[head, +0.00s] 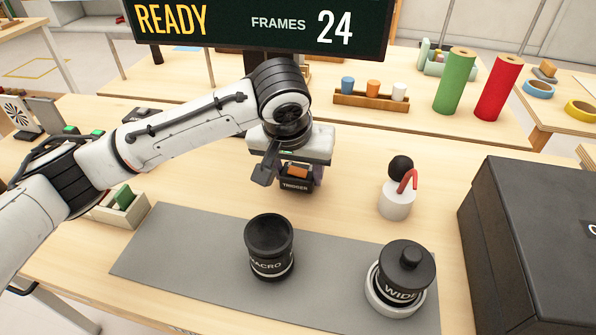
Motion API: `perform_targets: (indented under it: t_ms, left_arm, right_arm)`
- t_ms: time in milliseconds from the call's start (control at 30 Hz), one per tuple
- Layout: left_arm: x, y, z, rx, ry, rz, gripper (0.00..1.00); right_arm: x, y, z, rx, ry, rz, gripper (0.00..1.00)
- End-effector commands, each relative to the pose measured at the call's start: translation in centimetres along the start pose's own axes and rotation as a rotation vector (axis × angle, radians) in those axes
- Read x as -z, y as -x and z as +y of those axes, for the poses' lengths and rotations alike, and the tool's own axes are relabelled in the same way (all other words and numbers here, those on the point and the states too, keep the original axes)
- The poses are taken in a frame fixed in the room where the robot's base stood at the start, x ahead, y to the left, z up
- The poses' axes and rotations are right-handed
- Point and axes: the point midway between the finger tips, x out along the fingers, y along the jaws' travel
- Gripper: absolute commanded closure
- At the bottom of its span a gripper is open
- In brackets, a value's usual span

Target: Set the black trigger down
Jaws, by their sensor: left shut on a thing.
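The black trigger (296,186) is a small dark block with white "TRIGGER" lettering and an orange top part. My left gripper (292,170) comes down from above and is shut on it, over the wooden table just behind the grey mat (190,240). I cannot tell whether the trigger's underside touches the table. My right gripper is not in the head view.
On the mat stand a black "MACRO" lens (270,250) and a "WIDE" lens (402,282) in a white ring. A white bottle with a red handle (397,203) stands right of the gripper. A large black case (535,240) fills the right. Table between gripper and bottle is clear.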

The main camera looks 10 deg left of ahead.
Motion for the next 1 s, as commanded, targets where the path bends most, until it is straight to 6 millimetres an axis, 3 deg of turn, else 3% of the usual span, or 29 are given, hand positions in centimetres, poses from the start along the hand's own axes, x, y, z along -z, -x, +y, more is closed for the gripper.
perform_targets:
  t_ms: [167, 200, 300, 667, 767, 1000]
  left_arm:
    - [0.0, -0.1, 0.0, 0.000, 0.000, 0.000, 0.76]
    - [-0.1, -0.2, 0.0, 0.000, 0.000, 0.000, 0.44]
    - [-0.1, -0.2, 0.0, 0.000, 0.000, 0.000, 0.30]
    - [0.1, 0.3, 0.1, -0.001, -0.001, 0.000, 0.30]
    - [0.1, 1.7, 0.1, -0.002, -0.001, 0.001, 0.30]
    - [0.2, 6.9, 0.1, -0.003, -0.002, 0.004, 0.30]
  right_arm:
    - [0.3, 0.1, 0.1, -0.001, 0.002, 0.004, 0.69]
    - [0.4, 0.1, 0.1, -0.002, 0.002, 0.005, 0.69]
    - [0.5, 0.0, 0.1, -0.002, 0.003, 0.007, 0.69]
    - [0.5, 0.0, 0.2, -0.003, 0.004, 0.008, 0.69]
    - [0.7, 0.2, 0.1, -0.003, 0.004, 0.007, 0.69]
    - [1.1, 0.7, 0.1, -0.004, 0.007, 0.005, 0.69]
